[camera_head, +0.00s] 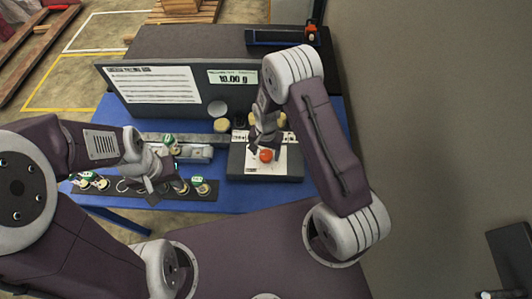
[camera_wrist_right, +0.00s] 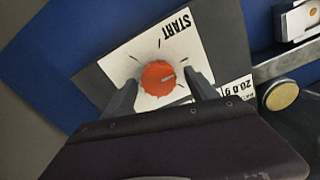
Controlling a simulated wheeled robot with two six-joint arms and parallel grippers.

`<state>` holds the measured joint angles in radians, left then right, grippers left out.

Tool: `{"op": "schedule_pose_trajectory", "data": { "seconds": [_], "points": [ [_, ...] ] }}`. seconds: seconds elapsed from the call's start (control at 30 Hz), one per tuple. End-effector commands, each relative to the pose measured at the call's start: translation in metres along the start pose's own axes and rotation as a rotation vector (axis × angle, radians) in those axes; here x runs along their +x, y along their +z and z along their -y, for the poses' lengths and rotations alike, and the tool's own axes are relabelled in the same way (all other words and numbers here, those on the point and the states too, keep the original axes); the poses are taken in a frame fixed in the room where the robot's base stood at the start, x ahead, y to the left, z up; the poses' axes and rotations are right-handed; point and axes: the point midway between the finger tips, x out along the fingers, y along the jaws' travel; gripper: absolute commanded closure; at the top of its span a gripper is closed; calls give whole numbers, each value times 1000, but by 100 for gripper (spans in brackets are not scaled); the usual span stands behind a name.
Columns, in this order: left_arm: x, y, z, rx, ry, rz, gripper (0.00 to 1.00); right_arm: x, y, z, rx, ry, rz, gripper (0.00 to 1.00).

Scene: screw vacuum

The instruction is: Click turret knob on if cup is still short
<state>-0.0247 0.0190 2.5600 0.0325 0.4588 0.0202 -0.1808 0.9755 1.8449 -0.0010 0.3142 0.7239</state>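The orange-red turret knob (camera_head: 266,155) sits on a white plate marked START (camera_wrist_right: 178,22), on a dark box (camera_head: 236,166). In the right wrist view the knob (camera_wrist_right: 158,77) lies between the fingers of my right gripper (camera_wrist_right: 160,88). The fingers stand apart on both sides of it, and I see gaps, so it is not gripped. I cannot tell which thing is the cup.
Several small items with green-and-white tops (camera_head: 200,186) stand on the dark strip (camera_head: 140,196). A grey rail (camera_head: 205,140) runs behind, with a yellowish disc (camera_head: 221,126) near it. A dark panel with a text sheet (camera_head: 155,84) stands at the back. The blue table (camera_head: 225,197) is bare at the front.

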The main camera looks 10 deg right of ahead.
Motion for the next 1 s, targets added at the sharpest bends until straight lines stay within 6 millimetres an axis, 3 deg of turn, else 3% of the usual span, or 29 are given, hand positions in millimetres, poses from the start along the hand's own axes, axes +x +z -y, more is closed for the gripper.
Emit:
{"op": "schedule_pose_trajectory", "data": {
  "seconds": [0.33,0.73,1.0],
  "points": [
    [2,0,0,0,0,0,64,-4,1,0,0,2,3,33],
    [16,2,0,0,0,0,64,-77,-1,0,0,0,0,33],
    [16,2,0,0,0,0,64,-90,0,-1,0,3,4,33]
  ]
}}
